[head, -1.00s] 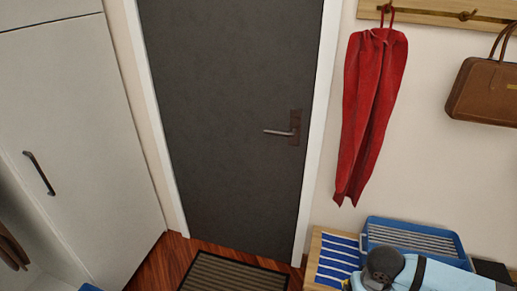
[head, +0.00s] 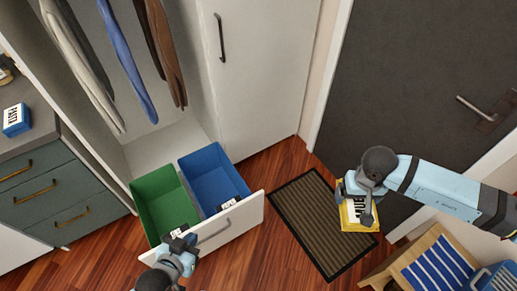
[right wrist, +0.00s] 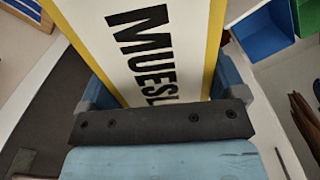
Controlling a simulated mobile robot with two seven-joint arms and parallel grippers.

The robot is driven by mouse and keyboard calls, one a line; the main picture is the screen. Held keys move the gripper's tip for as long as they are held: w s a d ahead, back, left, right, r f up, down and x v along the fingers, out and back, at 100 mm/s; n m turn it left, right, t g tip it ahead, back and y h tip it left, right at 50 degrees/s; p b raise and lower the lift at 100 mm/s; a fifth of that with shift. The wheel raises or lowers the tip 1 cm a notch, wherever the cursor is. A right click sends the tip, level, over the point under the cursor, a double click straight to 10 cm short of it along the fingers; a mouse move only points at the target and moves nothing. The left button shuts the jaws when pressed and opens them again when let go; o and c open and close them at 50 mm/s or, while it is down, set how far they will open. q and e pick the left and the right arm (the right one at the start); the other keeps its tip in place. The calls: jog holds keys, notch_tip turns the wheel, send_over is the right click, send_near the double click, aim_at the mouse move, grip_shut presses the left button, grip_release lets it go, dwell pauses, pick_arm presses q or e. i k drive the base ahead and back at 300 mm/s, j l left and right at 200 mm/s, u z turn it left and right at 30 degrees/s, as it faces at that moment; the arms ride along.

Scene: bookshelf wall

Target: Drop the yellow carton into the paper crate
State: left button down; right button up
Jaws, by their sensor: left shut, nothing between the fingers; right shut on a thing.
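The yellow carton (head: 357,214), with a white panel, is in my right gripper (head: 362,192), held above the floor and mat. The right wrist view shows its white face (right wrist: 145,50) lettered MUESLI, between the fingers. A blue crate (head: 207,163) and a green crate (head: 155,188) stand side by side in the pulled-out wardrobe drawer. Small white labels show in them, too small to read, so I cannot tell which is for paper. The carton is right of both crates, apart from them. My left gripper (head: 183,243) is shut and empty by the drawer's front, near the green crate.
The drawer front (head: 240,222) with its handle juts out over the wooden floor. A striped mat (head: 315,222) lies between drawer and right arm. A wooden bench (head: 408,262) stands lower right. A dresser (head: 50,185) stands left. Clothes (head: 125,60) hang above the crates.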

aim_at(219, 197)
jog(key=i+l+u, duration=0.1)
jog(key=u, duration=0.3)
jog(key=i+l+u, duration=0.1)
jog(key=u, duration=0.35)
jog(key=i+l+u, duration=0.1)
jog(key=u, duration=0.3)
jog(key=i+l+u, duration=0.15)
jog(key=l+u, duration=0.25)
jog(key=i+l+u, duration=0.1)
jog(key=l+u, duration=0.25)
jog(key=l, duration=0.1)
